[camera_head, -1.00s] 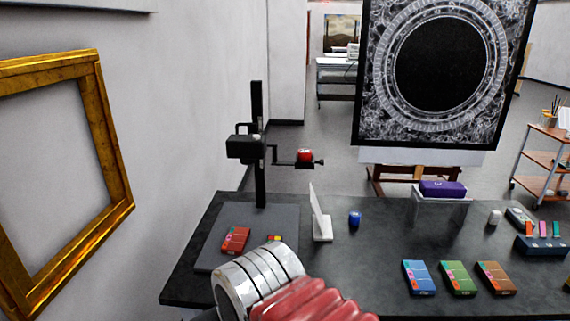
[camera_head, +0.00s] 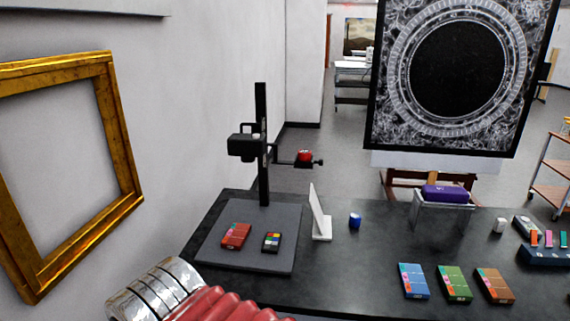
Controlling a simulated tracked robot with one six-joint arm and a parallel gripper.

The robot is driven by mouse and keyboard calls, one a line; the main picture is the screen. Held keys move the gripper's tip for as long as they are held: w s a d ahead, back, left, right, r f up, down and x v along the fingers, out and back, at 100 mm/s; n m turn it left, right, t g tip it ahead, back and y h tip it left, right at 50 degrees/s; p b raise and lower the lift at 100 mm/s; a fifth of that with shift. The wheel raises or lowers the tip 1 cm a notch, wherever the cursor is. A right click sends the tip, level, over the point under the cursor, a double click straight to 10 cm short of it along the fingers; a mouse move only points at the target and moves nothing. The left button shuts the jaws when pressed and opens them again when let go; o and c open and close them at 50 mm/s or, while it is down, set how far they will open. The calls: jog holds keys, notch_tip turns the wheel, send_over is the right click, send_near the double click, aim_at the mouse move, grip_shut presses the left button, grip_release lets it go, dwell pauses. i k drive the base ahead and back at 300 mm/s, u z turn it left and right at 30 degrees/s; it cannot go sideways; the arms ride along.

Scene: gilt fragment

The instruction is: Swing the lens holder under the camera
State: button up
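A black copy stand column (camera_head: 262,165) rises from a grey base board (camera_head: 248,258) on the dark table. A black camera (camera_head: 243,147) is mounted on the column, above the board. A thin arm reaches right from the column and carries a red lens holder (camera_head: 304,156) at its end, out to the right of the camera. My arm shows at the bottom left as silver rings and red ribbed sleeve. My gripper's fingers are not visible.
On the board lie a red box (camera_head: 236,236) and a small colour chart (camera_head: 272,242). A white upright panel (camera_head: 320,214), blue jar (camera_head: 355,221) and several coloured boxes (camera_head: 413,281) stand on the dark table (camera_head: 350,285). A gold frame (camera_head: 128,165) hangs left.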

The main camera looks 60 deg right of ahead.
aim_at(297, 164)
jog(key=u, duration=0.65)
jog(key=k, duration=1.3)
jog(key=z, duration=1.8)
jog(key=i, duration=0.3)
